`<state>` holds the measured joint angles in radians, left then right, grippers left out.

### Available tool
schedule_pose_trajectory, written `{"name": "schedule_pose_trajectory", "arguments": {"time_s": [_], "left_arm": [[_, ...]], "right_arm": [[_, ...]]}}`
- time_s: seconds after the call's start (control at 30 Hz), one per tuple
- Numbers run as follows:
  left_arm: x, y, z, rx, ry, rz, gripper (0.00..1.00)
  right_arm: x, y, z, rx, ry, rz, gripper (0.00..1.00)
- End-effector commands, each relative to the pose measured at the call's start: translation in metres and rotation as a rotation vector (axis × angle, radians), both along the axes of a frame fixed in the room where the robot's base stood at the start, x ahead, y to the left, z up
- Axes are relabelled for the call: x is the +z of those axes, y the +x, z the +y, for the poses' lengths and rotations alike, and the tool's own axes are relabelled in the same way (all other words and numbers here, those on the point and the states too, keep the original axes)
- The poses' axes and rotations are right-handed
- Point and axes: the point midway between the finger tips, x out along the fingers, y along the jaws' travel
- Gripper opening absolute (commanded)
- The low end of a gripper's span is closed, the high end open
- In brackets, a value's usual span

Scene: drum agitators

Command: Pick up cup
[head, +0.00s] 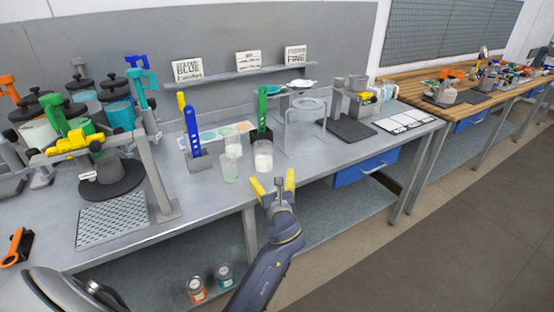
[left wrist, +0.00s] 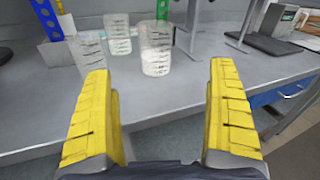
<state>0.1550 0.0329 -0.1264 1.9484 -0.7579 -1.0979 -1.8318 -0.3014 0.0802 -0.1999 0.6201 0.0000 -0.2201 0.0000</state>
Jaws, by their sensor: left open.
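Three clear graduated cups stand close together near the front edge of the grey bench. One cup (head: 263,157) holds white material and is nearest my left gripper; it also shows in the left wrist view (left wrist: 156,50). A second cup (head: 230,170) stands to its left, and a third cup (head: 233,145) stands behind. My left gripper (head: 273,184) has yellow fingers. It is open and empty, just in front of the bench edge, apart from the cups. In the left wrist view the white-filled cup lies ahead between the fingers (left wrist: 163,105). My right gripper is not in view.
A blue holder (head: 191,133) and a green holder (head: 262,110) stand behind the cups. A clear stand (head: 306,125) is to the right. A yellow-handled agitator (head: 67,145) and a perforated plate (head: 112,218) are at the left. Bare bench lies left of the cups.

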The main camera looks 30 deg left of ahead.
Motion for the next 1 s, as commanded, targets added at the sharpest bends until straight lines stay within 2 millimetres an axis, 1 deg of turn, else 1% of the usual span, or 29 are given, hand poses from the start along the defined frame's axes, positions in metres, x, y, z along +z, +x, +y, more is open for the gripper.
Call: {"name": "schedule_pose_trajectory", "arguments": {"time_s": [0.07, 0.13, 0.23, 0.37, 0.7, 0.83, 1.0], "left_arm": [[-0.002, -0.004, 0.008, 0.038, 0.06, 0.042, 0.91], [-0.001, -0.004, 0.011, 0.046, 0.091, 0.061, 0.91], [0.0, 0.003, 0.016, 0.048, 0.105, 0.071, 0.91], [0.0, 0.018, 0.03, 0.049, 0.106, 0.073, 0.91], [0.0, 0.064, 0.069, 0.048, 0.105, 0.071, 0.91], [0.0, 0.077, 0.08, 0.047, 0.104, 0.072, 0.91], [-0.001, 0.086, 0.087, 0.046, 0.103, 0.072, 0.91]], "right_arm": [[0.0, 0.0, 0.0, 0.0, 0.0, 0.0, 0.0], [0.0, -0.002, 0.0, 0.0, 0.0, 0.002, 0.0], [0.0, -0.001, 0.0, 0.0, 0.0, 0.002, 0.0], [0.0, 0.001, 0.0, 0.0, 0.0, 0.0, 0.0], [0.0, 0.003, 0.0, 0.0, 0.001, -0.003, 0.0], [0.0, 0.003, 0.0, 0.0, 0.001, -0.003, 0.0], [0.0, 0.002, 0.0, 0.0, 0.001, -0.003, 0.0]]}}
